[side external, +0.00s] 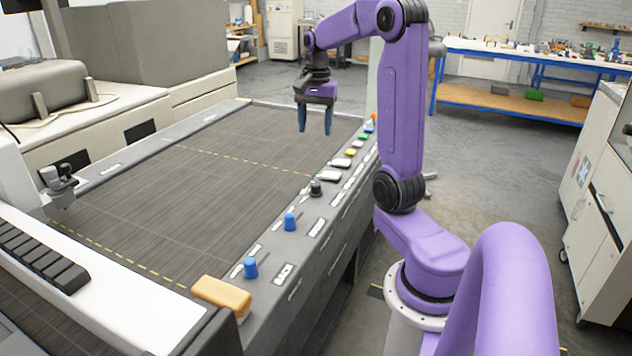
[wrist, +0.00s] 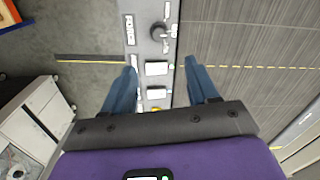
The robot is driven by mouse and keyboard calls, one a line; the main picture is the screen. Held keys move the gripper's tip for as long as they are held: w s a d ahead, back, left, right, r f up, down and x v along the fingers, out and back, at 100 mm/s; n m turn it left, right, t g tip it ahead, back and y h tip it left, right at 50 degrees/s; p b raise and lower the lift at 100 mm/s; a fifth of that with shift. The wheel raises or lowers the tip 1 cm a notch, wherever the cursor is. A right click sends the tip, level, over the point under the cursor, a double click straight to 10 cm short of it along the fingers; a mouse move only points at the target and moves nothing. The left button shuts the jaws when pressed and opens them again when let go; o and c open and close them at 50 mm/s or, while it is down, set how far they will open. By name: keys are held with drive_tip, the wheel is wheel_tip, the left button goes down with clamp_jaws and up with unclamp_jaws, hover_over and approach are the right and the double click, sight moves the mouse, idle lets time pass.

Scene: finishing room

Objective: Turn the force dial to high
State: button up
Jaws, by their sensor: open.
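The force dial is a dark round knob (wrist: 158,32) in the wrist view, beside a label reading FORCE (wrist: 129,29). Small markings lie around it, too small to read, and I cannot tell its setting. In the side view, a dark knob (side external: 316,187) on the control strip appears to be the same dial. My gripper (side external: 315,131) is open and empty, pointing down, above the machine bed and apart from the knob. In the wrist view my two blue fingers (wrist: 158,68) straddle the strip, with the knob beyond their tips.
Two blue knobs (side external: 290,221) (side external: 250,267) stand on the strip nearer the camera, with a tan block (side external: 222,296) at its end. White buttons (side external: 333,176) and coloured buttons line the far part. The dark slatted bed (side external: 200,195) is clear.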

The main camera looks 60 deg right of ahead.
approach(316, 182)
wheel_tip(316, 182, down, 9)
drive_tip(key=shift+a+f, duration=0.15)
idle(0.5)
drive_tip(key=c, duration=1)
